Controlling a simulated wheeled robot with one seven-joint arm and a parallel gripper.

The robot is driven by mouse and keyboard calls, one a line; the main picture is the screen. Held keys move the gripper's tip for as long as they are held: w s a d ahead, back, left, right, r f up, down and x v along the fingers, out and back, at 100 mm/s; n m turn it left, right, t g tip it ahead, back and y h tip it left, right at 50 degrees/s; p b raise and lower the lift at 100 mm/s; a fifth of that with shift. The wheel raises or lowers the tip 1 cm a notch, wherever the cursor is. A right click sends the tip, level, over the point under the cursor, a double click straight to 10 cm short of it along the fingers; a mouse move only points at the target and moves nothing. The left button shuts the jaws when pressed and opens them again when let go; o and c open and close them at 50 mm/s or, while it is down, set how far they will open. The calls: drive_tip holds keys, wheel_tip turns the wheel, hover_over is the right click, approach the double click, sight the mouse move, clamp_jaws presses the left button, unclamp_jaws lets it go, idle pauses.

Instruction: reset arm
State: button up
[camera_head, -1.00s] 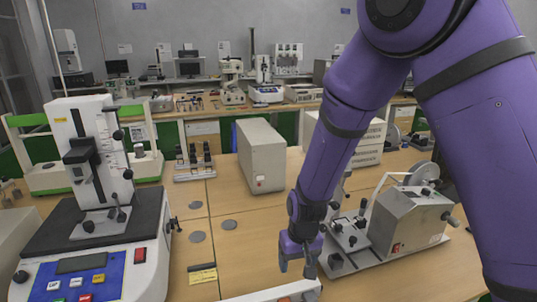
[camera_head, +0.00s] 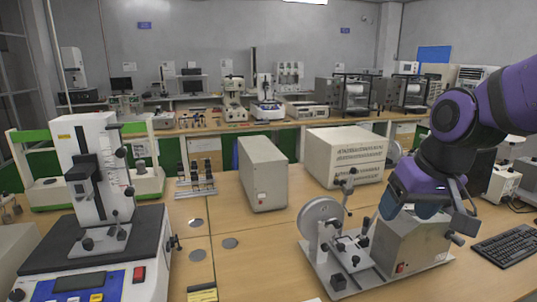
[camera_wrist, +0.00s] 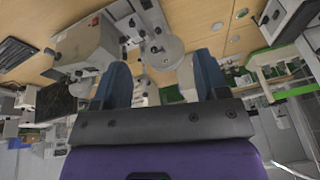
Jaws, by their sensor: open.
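My purple arm (camera_head: 461,120) is raised and folded at the right in the head view. My gripper (camera_head: 412,208) is in front of the grey-beige machine with a disc (camera_head: 415,245), which it partly covers. In the wrist view my gripper (camera_wrist: 163,80) shows two blue fingers spread wide apart with nothing between them. The wrist view is upside down, with the bench and machines at its top.
A white test stand on a black base (camera_head: 135,240) is at the left. A beige box (camera_head: 264,175) and a vented cabinet (camera_head: 345,157) stand behind. A keyboard (camera_head: 508,246) lies at the right. The front middle of the bench (camera_head: 255,265) is mostly clear.

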drive_tip(key=s+d+r+t, duration=0.1)
drive_tip(key=s+d+r, duration=0.1)
drive_tip(key=s, duration=0.3)
drive_tip(key=s+d+r+m+h, duration=0.1)
drive_tip(key=s+d+r, duration=0.2)
drive_tip(key=s, duration=0.3)
drive_tip(key=shift+s+d+r+t+h, duration=0.3)
drive_tip(key=shift+d+t, duration=0.1)
drive_tip(key=shift+d, duration=0.25)
drive_tip(key=shift+w, duration=0.1)
idle(1.0)
